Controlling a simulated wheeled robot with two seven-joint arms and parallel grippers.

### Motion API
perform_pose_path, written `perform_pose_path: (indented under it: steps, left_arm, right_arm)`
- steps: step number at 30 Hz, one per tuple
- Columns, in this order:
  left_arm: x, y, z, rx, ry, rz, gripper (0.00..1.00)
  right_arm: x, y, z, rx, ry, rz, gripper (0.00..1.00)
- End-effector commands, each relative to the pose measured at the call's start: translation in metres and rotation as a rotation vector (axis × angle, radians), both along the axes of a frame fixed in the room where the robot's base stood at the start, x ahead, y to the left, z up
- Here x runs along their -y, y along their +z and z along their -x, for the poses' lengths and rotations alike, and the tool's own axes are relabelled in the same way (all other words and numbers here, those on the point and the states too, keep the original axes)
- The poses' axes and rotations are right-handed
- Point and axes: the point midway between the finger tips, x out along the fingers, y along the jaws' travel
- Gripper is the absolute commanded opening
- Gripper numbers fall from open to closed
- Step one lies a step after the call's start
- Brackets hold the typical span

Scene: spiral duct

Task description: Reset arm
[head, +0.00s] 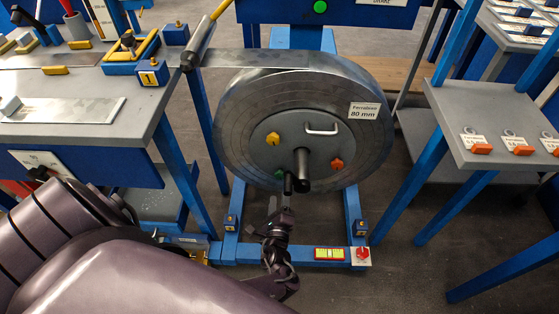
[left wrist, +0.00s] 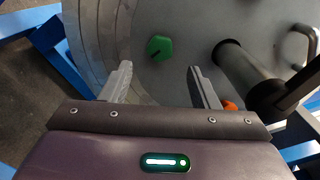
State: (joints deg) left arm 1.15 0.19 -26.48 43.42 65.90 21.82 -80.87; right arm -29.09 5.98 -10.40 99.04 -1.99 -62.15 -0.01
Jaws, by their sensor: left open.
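My left gripper (head: 279,218) is low in front of the large grey reel (head: 240,105). In the left wrist view its two fingers (left wrist: 162,80) are spread apart with nothing between them. A green knob (left wrist: 159,48) on the reel's face shows just beyond the fingertips, apart from them. A dark cylindrical hub (left wrist: 245,75) sticks out to the right of the right finger. An orange knob (left wrist: 229,105) is partly hidden behind that finger. In the head view, the hub (head: 301,168) and a yellow knob (head: 272,138) show on the reel's face. My right gripper is not in view.
A grey workbench (head: 120,62) stands at left and a shelf with orange clips (head: 481,149) at right. The reel's blue base frame (head: 237,250) is below my gripper, with a red knob (head: 362,254). A metal handle (head: 322,131) juts from the reel.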

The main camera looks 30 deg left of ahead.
Motion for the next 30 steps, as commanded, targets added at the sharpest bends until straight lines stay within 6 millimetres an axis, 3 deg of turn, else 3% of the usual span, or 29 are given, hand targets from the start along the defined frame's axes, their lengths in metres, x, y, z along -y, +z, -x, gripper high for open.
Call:
perform_pose_path:
  steps: [19,22,24,27,30]
  left_arm:
    - [0.001,-0.006,0.003,-0.004,0.008,0.06,0.55]
    - [0.002,-0.03,0.011,-0.026,0.047,0.276,0.55]
    - [0.008,-0.055,0.022,-0.056,0.1,0.523,0.55]
    - [0.03,-0.088,0.044,-0.123,0.218,0.919,0.55]
    - [0.056,-0.104,0.069,-0.202,0.353,1.223,0.55]
  right_arm:
    - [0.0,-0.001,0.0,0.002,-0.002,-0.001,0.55]
    - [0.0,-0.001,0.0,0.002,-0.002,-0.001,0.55]
    - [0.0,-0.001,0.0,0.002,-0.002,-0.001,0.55]
    - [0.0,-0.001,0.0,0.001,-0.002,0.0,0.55]
    - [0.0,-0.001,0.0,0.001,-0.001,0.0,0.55]
